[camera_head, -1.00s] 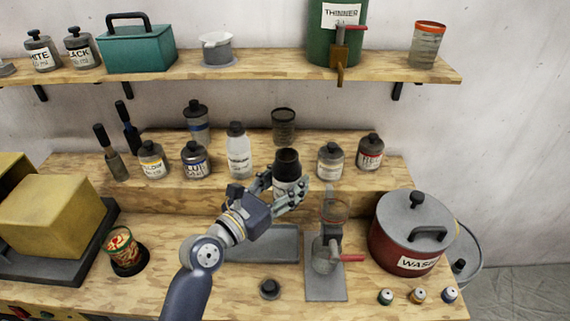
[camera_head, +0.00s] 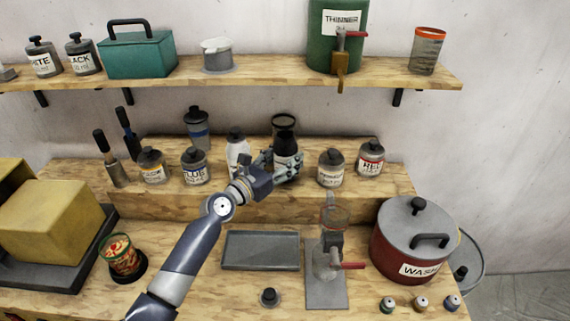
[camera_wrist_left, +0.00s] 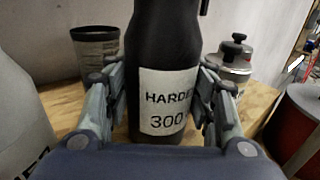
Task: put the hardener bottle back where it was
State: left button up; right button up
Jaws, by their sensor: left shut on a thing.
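The hardener bottle (camera_head: 286,143) is dark with a white label. In the left wrist view the bottle (camera_wrist_left: 165,50) stands upright between the fingers, its label reading "HARDE" and "300". My left gripper (camera_head: 277,166) is shut on it, over the raised wooden step (camera_head: 290,201) of the bench. In the left wrist view its base looks at or just above the wood; I cannot tell if it touches. The bottle's top looks open and uncapped. A small dark cap (camera_head: 269,297) lies on the bench in front. My right gripper is not in view.
A pale bottle (camera_head: 236,150) stands close left of the gripper. A grey bottle (camera_head: 331,168) and a red-labelled one (camera_head: 370,158) stand to the right. A tray (camera_head: 261,251) and dispenser stand (camera_head: 325,285) sit below.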

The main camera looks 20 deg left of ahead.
pick_arm(q)
jog(key=shift+a+f, duration=0.1)
jog(key=shift+f, duration=0.5)
jog(key=o, duration=1.4)
jog(key=shift+f, duration=0.15)
jog(key=shift+r, duration=0.25)
jog(key=shift+b+v, duration=0.7)
jog(key=shift+v, duration=5.35)
jog(key=shift+f, duration=0.2)
